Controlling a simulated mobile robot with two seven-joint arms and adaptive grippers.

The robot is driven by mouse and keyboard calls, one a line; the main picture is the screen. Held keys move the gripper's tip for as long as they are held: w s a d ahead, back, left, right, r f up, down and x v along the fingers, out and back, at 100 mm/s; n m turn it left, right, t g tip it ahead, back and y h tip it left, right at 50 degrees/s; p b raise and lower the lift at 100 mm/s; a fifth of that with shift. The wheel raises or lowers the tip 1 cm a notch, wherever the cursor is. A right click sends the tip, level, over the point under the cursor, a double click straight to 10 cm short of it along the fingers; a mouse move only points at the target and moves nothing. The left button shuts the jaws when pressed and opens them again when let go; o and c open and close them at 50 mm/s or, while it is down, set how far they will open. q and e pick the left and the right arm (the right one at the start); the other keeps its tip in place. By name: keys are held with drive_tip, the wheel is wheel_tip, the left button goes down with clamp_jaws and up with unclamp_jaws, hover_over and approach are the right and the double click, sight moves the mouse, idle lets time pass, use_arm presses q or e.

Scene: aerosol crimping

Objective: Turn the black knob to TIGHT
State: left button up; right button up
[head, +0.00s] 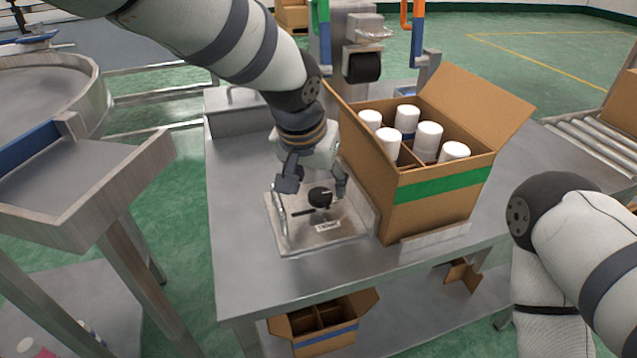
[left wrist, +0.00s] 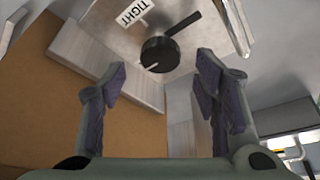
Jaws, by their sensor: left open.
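A black bar (left wrist: 184,24) sticks out from beside the knob toward the upper right. My left gripper (head: 315,187) is open, pointing down, with its fingers on either side of the knob in the head view. In the left wrist view the fingers look apart from the knob. My right gripper is out of view.
An open cardboard box (head: 437,210) with several white-capped cans stands right of the plate, close to my left gripper. A black-rollered machine (head: 363,66) stands behind. Bare tabletop (head: 240,200) lies left of the plate. A smaller divided box (head: 325,337) sits below.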

use_arm(q)
drive_tip(key=x, duration=0.2)
drive_tip(key=shift+w+f, duration=0.15)
drive_tip(key=shift+f, duration=0.25)
drive_tip(key=shift+r, duration=0.1)
drive_tip(key=c, duration=1.1)
drive_tip(key=shift+c, duration=0.2)
